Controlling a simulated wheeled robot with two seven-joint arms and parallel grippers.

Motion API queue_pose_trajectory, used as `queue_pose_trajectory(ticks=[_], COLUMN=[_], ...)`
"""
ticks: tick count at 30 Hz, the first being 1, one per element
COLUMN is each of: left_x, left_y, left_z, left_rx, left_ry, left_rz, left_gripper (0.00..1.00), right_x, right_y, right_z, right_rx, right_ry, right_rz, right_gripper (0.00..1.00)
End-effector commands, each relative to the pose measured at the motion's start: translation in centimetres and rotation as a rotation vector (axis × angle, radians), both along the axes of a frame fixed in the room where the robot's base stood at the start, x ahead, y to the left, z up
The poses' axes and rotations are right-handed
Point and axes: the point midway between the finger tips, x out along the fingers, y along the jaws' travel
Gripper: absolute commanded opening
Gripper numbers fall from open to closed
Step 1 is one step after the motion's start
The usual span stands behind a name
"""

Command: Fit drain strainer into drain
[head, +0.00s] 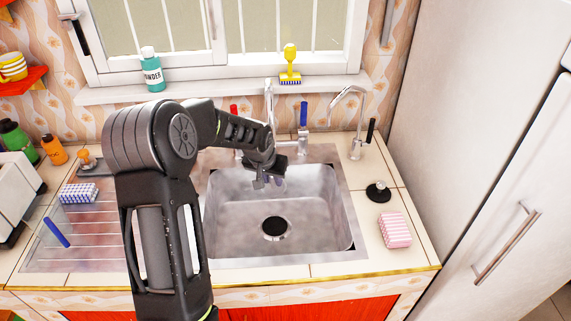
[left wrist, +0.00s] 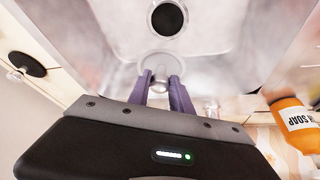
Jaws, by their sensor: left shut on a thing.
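The drain (head: 274,228) is a round dark hole with a metal rim in the floor of the steel sink (head: 315,215). It also shows in the left wrist view (left wrist: 167,17), beyond my fingertips. My left gripper (head: 268,183) is over the back of the sink, behind the drain in the head view. In the left wrist view its purple fingers (left wrist: 162,88) are shut on a small pale metal piece, which looks like the drain strainer (left wrist: 160,63). The strainer is apart from the drain. It cannot be made out in the head view. My right gripper is not in view.
A black stopper with a knob (head: 378,191) and a pink striped sponge (head: 396,229) lie on the counter right of the sink. Taps (head: 303,130) stand behind the basin. A drainboard (head: 85,235) with a blue sponge (head: 79,194) is at left. The basin looks otherwise empty.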

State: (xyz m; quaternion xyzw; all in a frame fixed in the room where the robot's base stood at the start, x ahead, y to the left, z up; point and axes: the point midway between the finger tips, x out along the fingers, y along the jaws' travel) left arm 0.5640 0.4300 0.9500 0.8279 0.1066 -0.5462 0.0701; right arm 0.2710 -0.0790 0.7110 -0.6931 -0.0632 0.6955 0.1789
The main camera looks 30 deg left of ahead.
Motion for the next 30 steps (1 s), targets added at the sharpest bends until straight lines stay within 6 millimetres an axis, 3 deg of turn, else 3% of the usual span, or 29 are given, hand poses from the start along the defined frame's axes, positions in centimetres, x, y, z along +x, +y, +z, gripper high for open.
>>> queue_pose_trajectory(ticks=[17, 30], left_x=[0.0, 0.0], left_y=[0.0, 0.0], left_z=[-0.5, -4.6], left_rx=[0.0, -0.001], left_ry=[0.0, 0.002], left_rz=[0.0, 0.001], left_gripper=[0.0, 0.0], right_x=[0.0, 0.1], right_y=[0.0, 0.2], right_z=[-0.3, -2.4], right_rx=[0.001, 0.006], right_ry=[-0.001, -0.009], right_rz=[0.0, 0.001], right_gripper=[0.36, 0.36])
